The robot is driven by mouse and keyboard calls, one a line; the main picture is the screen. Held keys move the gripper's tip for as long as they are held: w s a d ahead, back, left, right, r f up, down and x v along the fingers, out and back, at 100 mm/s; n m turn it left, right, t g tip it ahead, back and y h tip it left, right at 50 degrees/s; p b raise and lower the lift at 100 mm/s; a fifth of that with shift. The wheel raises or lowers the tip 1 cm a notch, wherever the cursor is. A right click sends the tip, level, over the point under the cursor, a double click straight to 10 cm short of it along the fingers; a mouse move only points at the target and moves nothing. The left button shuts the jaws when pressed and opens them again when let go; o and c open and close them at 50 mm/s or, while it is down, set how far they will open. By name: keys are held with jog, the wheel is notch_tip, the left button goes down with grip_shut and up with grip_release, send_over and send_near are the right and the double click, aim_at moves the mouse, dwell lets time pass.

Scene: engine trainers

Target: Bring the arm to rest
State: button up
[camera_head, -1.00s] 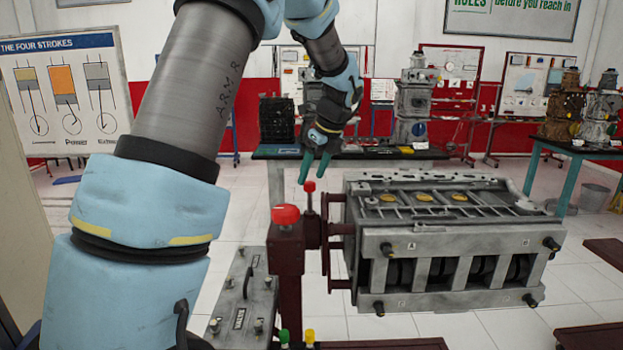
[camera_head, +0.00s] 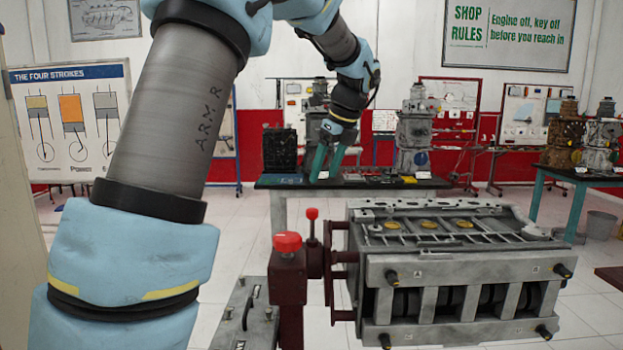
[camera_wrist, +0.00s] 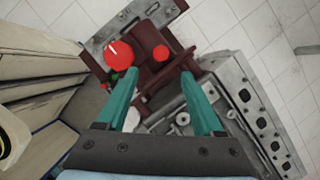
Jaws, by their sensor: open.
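My arm reaches from the lower left over the top of the head view. My gripper (camera_head: 327,168) has two green fingers, which are spread apart and empty, pointing down. In the head view it appears above the red-knobbed stand, with a dark bench behind it. In the wrist view the open fingers (camera_wrist: 163,112) frame part of the dark red stand and grey metal below. Nothing is between the fingertips.
A grey engine block (camera_head: 455,270) is mounted on a dark red stand (camera_head: 288,300) with a red knob (camera_head: 287,242) and a smaller red-topped lever (camera_head: 312,214). A dark bench (camera_head: 265,182) with engine parts stands behind.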

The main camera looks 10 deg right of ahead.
jog(key=a+f+n, duration=0.1)
jog(key=a+n, duration=0.1)
jog(key=s+a+f+n, duration=0.1)
jog(key=a+f, duration=0.1)
jog(key=s+a+f+n+g, duration=0.1)
jog(key=a+f+n, duration=0.1)
jog(key=shift+a+n+h, duration=0.3)
jog(key=shift+a, duration=0.05)
jog(key=s+a+f+n+h, duration=0.1)
jog(key=s+a+f+n, duration=0.5)
jog(key=n, duration=0.5)
jog(key=s+a+f+n+g+h, duration=0.1)
jog(key=s+a+f+n, duration=0.6)
jog(key=s+a+n, duration=0.3)
jog(key=shift+s+a+f+n, duration=0.2)
jog(key=shift+a+f+n, duration=0.1)
jog(key=shift+n, duration=0.3)
jog(key=shift+o, duration=0.2)
